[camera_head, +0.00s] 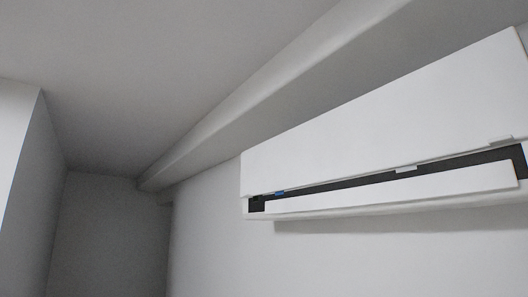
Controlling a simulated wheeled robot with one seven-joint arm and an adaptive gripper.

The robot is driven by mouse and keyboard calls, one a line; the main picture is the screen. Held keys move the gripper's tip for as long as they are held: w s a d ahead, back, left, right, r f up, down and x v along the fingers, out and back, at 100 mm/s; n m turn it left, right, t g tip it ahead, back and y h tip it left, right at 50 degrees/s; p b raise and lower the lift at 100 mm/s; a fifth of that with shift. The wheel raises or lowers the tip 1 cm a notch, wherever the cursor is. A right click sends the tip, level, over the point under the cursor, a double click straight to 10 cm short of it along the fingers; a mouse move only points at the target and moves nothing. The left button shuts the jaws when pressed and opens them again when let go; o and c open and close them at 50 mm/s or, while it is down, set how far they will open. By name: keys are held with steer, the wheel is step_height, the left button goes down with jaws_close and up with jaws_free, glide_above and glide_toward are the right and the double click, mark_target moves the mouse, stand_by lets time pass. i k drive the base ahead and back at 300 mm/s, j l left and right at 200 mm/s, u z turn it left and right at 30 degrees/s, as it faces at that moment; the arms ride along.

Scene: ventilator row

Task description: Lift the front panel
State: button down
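A long white wall unit hangs high on the wall at the right of the head view. Its front panel (390,105) is a wide, flat white face that looks lowered over the upper part of the unit. A dark slot (350,182) runs below the panel's lower edge, with small white tabs (406,169) along that edge. A small blue mark (280,193) shows near the slot's left end. A narrow white flap (400,190) lies under the slot. My gripper is not in view.
A boxed beam (270,100) runs along the top of the wall, above the unit, under the grey ceiling (130,60). A white wall edge (20,150) stands at the far left. The wall (230,250) below and left of the unit is bare.

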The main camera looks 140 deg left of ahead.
mark_target(474, 97)
steer(key=u, duration=4.05)
steer(key=j+u, duration=0.15)
steer(key=u, duration=0.3)
steer(key=k, duration=0.05)
